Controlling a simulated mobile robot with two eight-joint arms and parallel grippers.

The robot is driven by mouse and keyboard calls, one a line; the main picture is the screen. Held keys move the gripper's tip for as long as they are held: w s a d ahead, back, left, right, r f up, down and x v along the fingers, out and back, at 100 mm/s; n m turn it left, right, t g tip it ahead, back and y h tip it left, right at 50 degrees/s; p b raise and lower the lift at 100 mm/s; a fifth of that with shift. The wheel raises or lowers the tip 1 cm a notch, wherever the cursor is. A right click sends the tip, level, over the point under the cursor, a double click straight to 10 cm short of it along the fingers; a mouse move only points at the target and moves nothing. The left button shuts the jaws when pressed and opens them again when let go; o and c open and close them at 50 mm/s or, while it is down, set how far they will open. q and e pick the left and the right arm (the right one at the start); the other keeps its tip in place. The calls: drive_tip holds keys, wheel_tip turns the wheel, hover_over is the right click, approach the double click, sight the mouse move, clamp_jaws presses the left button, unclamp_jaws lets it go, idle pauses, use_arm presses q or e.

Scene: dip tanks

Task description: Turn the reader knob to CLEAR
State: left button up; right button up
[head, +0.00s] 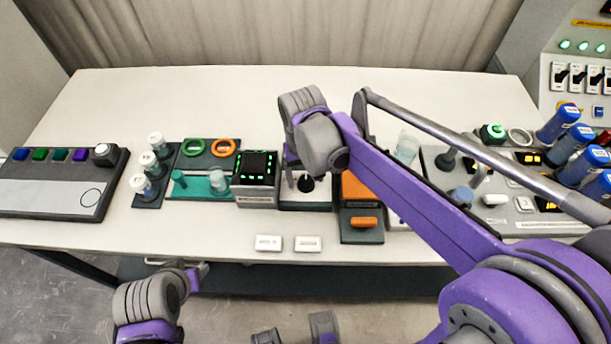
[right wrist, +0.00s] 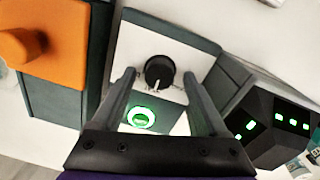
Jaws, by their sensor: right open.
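The reader is a pale panel with a dark frame, seen in the right wrist view (right wrist: 124,42) and partly hidden by my right arm in the head view (head: 305,205). Its round black knob (right wrist: 159,71) has a pale pointer aimed down in the wrist picture, toward a green-lit ring (right wrist: 141,117). The knob also shows in the head view (head: 305,184). No CLEAR label is readable. My right gripper (right wrist: 159,78) is open, its fingers on either side of the knob with visible gaps. My left gripper (head: 197,272) is by the table's front edge; its jaws are unclear.
An orange-topped box (head: 357,188) stands right of the reader. A dark box with green lights (head: 256,168) stands close on its left. Two small white labels (head: 268,242) lie in front. The table (head: 200,100) is clear at the back.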

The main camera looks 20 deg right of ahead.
drive_tip(key=shift+f, duration=0.15)
clamp_jaws()
idle(0.4)
drive_tip(key=shift+n, duration=0.4)
drive_tip(key=n, duration=0.5)
drive_tip(key=shift+n, duration=0.4)
drive_tip(key=n, duration=0.5)
drive_tip(key=shift+n, duration=0.3)
